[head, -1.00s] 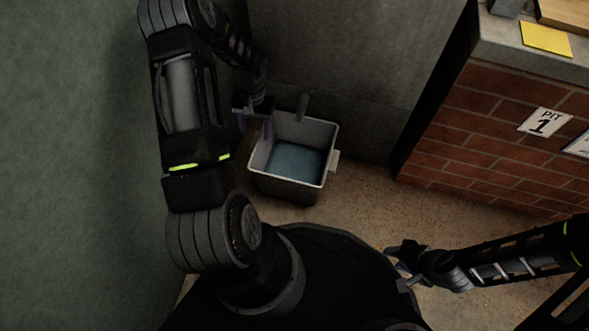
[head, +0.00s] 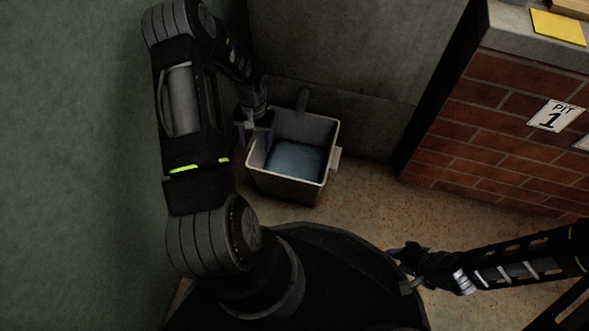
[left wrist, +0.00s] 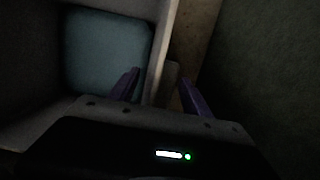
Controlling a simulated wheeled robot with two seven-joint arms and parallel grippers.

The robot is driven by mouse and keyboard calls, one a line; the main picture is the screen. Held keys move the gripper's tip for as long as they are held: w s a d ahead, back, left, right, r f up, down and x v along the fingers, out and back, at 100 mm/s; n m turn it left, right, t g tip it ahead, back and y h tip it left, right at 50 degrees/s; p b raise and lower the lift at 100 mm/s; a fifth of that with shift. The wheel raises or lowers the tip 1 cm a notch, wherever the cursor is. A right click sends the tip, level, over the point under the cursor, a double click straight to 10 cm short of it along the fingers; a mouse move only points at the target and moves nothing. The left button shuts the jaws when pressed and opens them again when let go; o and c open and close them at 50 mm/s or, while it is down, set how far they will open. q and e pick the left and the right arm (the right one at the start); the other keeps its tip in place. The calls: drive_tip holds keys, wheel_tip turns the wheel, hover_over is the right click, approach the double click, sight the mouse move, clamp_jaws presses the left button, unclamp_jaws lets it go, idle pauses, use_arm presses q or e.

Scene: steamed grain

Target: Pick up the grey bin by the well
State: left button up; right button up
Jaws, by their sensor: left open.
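The grey bin (head: 285,188) stands on the floor by the grey wall, open at the top, with a blue-grey bottom and a light tab on its right side. My left gripper (head: 254,138) is at the bin's left rim. In the left wrist view its open fingers (left wrist: 160,77) straddle the bin's side wall (left wrist: 157,58), one inside the bin and one outside. Contact with the wall cannot be told. My right gripper (head: 403,270) is open and empty, low at the right, away from the bin.
A green wall (head: 80,170) is close on the left. Speckled floor (head: 370,195) is clear right of the bin.

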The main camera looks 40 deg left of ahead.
use_arm(q)
drive_tip(key=shift+c, duration=0.5)
clamp_jaws()
idle(0.5)
idle(0.7)
drive_tip(key=shift+w+r, duration=0.1)
drive_tip(key=shift+r, duration=0.05)
